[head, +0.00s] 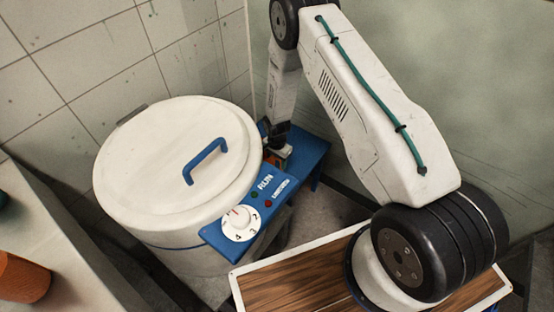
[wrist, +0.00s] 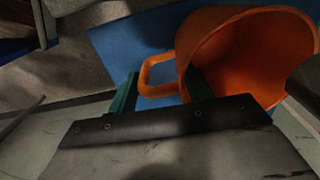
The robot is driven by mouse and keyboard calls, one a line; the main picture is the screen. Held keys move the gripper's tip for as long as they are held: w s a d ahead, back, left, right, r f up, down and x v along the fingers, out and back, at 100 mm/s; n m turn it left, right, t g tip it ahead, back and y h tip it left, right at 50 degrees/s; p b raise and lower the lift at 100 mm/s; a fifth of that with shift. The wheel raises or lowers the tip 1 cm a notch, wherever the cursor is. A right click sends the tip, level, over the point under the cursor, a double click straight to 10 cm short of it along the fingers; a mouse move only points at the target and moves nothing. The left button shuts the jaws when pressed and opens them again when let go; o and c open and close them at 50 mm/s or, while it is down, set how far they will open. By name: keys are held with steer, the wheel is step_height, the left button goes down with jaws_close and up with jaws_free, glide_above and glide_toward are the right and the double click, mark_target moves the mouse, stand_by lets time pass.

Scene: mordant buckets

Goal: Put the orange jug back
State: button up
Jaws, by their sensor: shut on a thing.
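The orange jug (wrist: 240,50) shows large in the wrist view, its open mouth facing the camera and its loop handle (wrist: 146,75) on the left. My gripper (wrist: 162,78) has its green fingers on either side of the handle and is shut on it. In the head view my gripper (head: 277,150) is down behind the white drum, at the blue stand (head: 309,152). There the jug is almost wholly hidden by the drum and my wrist. The blue surface is behind the jug in the wrist view; I cannot tell whether they touch.
The white lidded drum (head: 165,165) with a blue handle stands left of my arm. Its blue control panel (head: 255,205) has a dial. A wooden-topped tray (head: 290,285) is at the front. A pale ledge (head: 45,235) at left bears an orange cylinder (head: 22,278). Walls close in the back.

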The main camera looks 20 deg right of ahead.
steer(key=shift+a, duration=0.2)
steer(key=o, duration=1.4)
steer(key=shift+f, duration=0.1)
steer(key=shift+d, duration=0.1)
step_height(320, 180, up, 31)
steer(key=s+n, duration=0.2)
steer(key=n, duration=0.1)
steer(key=s+d+r+n, duration=0.2)
steer(key=s+r, duration=0.5)
steer(key=r, duration=0.7)
steer(key=s+r+n, duration=0.2)
steer(key=s+r, duration=0.2)
steer(key=s, duration=0.5)
steer(key=s+r+n, duration=0.2)
steer(key=s+r, duration=0.2)
steer(key=s, duration=0.5)
steer(key=s+r+n+t, duration=0.1)
steer(key=s+r+n, duration=0.1)
steer(key=s+r, duration=0.3)
steer(key=s+d, duration=0.1)
steer(key=s, duration=0.3)
steer(key=shift+s, duration=0.15)
